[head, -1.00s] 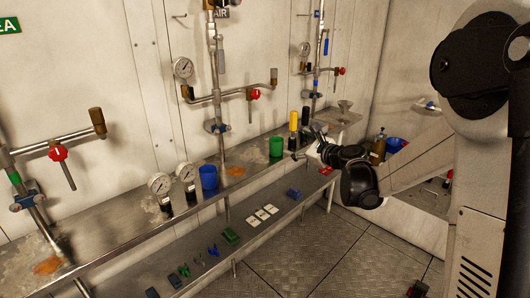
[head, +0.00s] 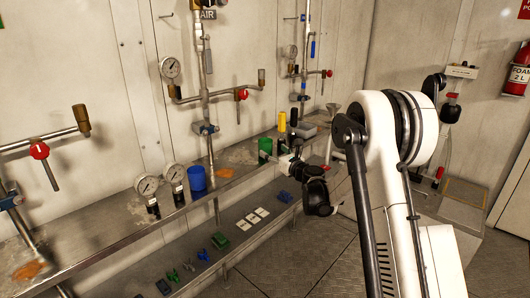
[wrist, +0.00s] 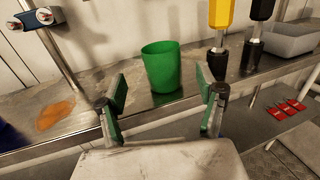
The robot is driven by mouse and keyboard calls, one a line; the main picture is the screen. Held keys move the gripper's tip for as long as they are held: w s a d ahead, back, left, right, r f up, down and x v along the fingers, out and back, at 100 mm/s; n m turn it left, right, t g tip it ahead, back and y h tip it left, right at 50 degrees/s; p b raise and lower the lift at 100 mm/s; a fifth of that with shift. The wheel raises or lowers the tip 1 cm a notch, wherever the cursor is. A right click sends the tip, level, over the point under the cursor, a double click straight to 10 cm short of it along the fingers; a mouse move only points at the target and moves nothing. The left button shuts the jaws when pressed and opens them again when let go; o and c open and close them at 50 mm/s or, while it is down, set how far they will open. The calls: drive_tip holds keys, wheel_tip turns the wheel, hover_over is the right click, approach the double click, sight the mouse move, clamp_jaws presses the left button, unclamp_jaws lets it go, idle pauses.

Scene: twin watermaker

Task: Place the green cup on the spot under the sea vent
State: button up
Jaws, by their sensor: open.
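The green cup (head: 265,146) stands upright on the upper steel shelf, right of the blue cup. In the wrist view, the green cup (wrist: 162,66) is ahead of my gripper (wrist: 161,92). The fingers are open, one on each side of the cup's line, with nothing between them. In the head view my gripper (head: 284,161) is close to the cup's right side; contact cannot be told. The left pipe (head: 40,139) has a red valve and a brown end fitting (head: 82,119). Its sea label is not in view now. A pale patch (head: 130,200) and an orange stain (head: 27,270) mark the shelf nearby.
The blue cup (head: 197,178) and two gauges (head: 147,186) stand left of the green cup. Pipes rise behind. A lower shelf (head: 235,265) holds small parts.

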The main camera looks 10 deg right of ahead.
sight(269, 146)
drive_tip(key=shift+b+x, duration=0.85)
drive_tip(key=shift+x, duration=2.85)
drive_tip(key=shift+d+r, duration=0.15)
drive_tip(key=shift+d, duration=0.05)
drive_tip(key=shift+c, duration=0.5)
drive_tip(key=c, duration=1)
